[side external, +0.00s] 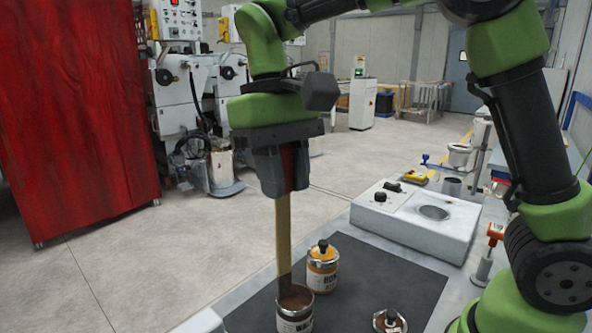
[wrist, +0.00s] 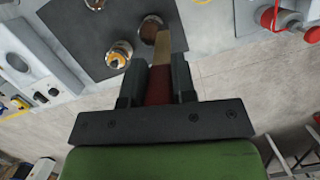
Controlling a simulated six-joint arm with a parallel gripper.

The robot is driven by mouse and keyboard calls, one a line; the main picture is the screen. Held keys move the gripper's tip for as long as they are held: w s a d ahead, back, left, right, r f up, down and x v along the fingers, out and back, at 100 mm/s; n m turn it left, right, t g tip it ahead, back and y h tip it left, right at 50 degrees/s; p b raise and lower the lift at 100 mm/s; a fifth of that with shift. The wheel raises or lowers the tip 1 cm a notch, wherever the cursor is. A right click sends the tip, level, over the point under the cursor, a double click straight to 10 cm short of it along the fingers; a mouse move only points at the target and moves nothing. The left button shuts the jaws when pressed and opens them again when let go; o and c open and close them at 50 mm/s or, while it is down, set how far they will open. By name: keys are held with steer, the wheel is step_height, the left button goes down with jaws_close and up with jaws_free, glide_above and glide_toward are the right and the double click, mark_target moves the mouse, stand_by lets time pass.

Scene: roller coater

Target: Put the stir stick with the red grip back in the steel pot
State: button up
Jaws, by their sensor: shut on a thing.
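My gripper (side external: 285,190) points down and is shut on the red grip of the stir stick (side external: 283,235). The red grip (wrist: 158,90) shows between the fingers in the wrist view. The flat wooden stick hangs nearly upright, with its dark-stained lower end at the open tin of brown stain (side external: 295,313). That end overlaps the tin's mouth in the side view; I cannot tell how deep it reaches. A dark-mouthed metal cup (side external: 451,187) stands at the back right; I cannot tell whether it is the steel pot.
A tin with an orange top and black knob (side external: 322,268) stands close behind the brown tin, on a dark mat (side external: 385,275). A pale unit with a round well (side external: 415,225) sits right of the mat.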

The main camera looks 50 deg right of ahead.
steer(key=s+a+r+n, duration=0.1)
steer(key=s+a, duration=0.3)
steer(key=s, duration=0.4)
steer(key=s+a+r+n, duration=0.1)
steer(key=s+a, duration=0.3)
steer(key=s, duration=0.4)
steer(key=shift+s+a+r+g+h, duration=0.2)
steer(key=shift+s+a+g+h, duration=0.05)
steer(key=shift+g+h, duration=0.05)
steer(key=shift+f, duration=0.15)
steer(key=shift+f, duration=4.95)
steer(key=shift+f, duration=1.75)
jaws_close()
